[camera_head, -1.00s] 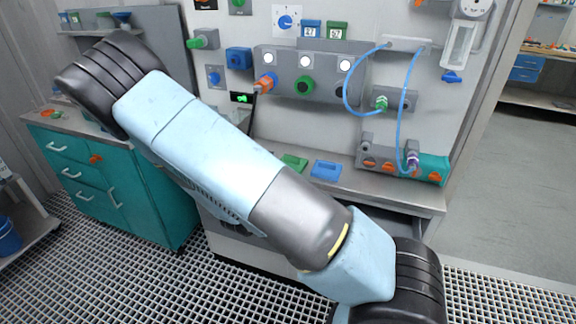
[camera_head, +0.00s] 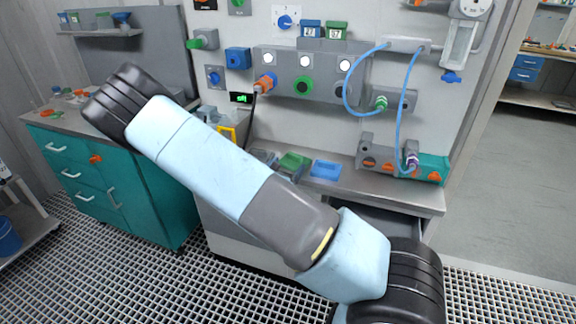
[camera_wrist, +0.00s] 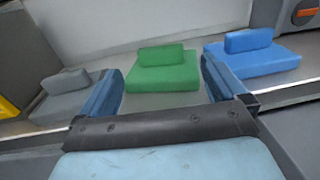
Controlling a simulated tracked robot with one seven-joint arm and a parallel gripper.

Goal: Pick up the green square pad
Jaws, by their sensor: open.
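The green square pad (camera_wrist: 162,75) has a raised block at its back edge and lies on the grey shelf. In the wrist view it shows between and beyond the two blue fingers of my gripper (camera_wrist: 160,88), which are apart with nothing between them that I can see held. In the head view the green pad (camera_head: 292,164) lies just beyond my arm, left of the blue pad. My gripper is hidden behind my arm in the head view.
A blue pad (camera_wrist: 252,54) lies right of the green one, and a grey pad (camera_wrist: 66,92) lies left of it. A grey wall panel (camera_head: 312,75) with knobs and blue tubes rises behind. A teal-ended block (camera_head: 432,167) sits at the shelf's right end.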

